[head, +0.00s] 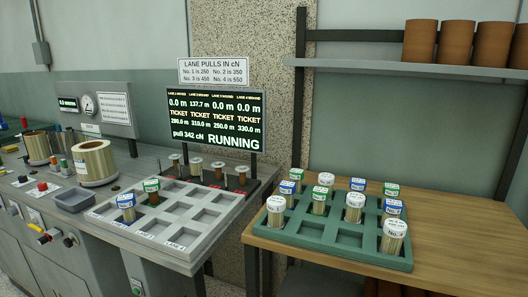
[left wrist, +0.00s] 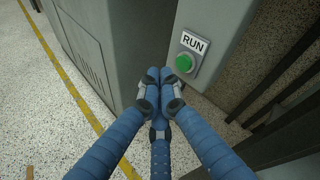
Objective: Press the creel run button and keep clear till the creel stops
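The green run button (left wrist: 184,63) sits under a RUN label on a grey box at the bench's front corner in the left wrist view; the button also shows low in the head view (head: 136,289). My left gripper (left wrist: 160,76) is shut and empty, its blue fingertips together just left of and below the button in the picture. I cannot tell whether they touch it. The display (head: 216,120) reads RUNNING, pull 342 cN, with 137.7 m in the second lane and 0.0 m in the others. The creel's spools (head: 196,168) stand behind the grey lane tray (head: 187,255). My right gripper is not in view.
A green tray (head: 340,252) of capped spools stands on the wooden table (head: 450,277) at right. A large spool (head: 95,163) and a control panel (head: 40,200) are at left. In the left wrist view, dark bars (left wrist: 285,85) stand right of the button.

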